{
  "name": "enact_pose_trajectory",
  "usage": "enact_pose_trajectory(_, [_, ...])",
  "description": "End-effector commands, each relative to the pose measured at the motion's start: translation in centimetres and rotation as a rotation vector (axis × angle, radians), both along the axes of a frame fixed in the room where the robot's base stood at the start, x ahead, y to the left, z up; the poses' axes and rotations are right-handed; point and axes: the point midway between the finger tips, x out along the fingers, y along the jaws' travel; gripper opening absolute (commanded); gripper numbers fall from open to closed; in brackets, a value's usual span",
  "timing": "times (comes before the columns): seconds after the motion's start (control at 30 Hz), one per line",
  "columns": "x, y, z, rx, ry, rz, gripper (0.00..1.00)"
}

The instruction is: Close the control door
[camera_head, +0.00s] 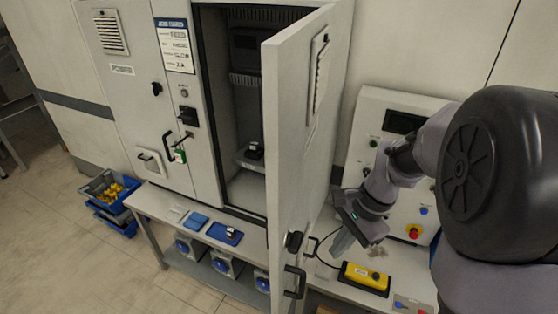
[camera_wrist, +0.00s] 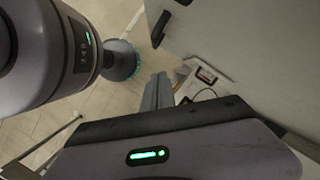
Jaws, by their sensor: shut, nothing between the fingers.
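The control door (camera_head: 296,130) is a pale grey panel standing wide open, swung out from the dark cabinet interior (camera_head: 243,110). It has a black handle (camera_head: 294,282) and a black latch (camera_head: 294,241) low on its free edge. My gripper (camera_head: 340,246) is shut and empty, to the right of the door, on its outer, vented side. It appears apart from the door. In the wrist view the shut fingers (camera_wrist: 157,92) show below a pale panel (camera_wrist: 235,40) that looks like the door, with a black handle (camera_wrist: 160,28) at its edge.
A yellow control box (camera_head: 365,278) and a red-buttoned panel (camera_head: 412,232) lie to the right of my gripper. A bench (camera_head: 150,205) runs under the cabinet, bearing blue trays (camera_head: 224,234). Blue crates (camera_head: 106,195) stand on the floor at left.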

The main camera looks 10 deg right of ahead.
Motion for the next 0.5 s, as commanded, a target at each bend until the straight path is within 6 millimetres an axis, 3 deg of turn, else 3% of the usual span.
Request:
enact_pose_trajectory(0.03, [0.3,-1.1,1.4,0.028,0.049,-0.060,0.00])
enact_pose_trajectory(0.2, [0.7,-2.7,-0.5,0.074,0.122,-0.160,0.00])
enact_pose_trajectory(0.5, [0.4,-0.7,-6.0,0.075,0.126,-0.159,0.00])
